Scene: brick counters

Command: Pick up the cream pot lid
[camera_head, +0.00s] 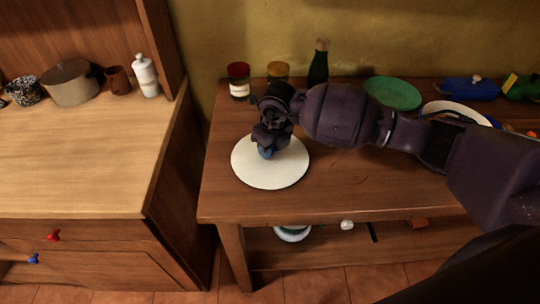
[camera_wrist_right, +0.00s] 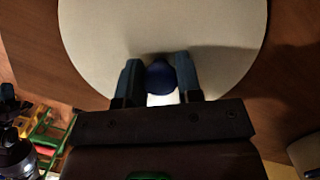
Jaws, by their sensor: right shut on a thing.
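The cream pot lid (camera_head: 271,174) is a round, flat disc on the left part of the wooden table in the head view. It fills much of the right wrist view (camera_wrist_right: 160,28) too. Its blue knob (camera_wrist_right: 161,76) is between the fingers of my right gripper (camera_wrist_right: 160,82). My right gripper (camera_head: 268,148) is above the lid's middle and shut on the knob. I cannot tell whether the lid touches the table. The gripper hides part of the lid's far side. My left gripper is not in view.
Behind the lid on the table (camera_head: 330,195) stand a red-topped jar (camera_head: 238,80), a yellow-topped jar (camera_head: 278,71) and a dark green bottle (camera_head: 318,66). A green plate (camera_head: 393,93) and a blue lidded dish (camera_head: 470,88) are to the right. The table front is clear.

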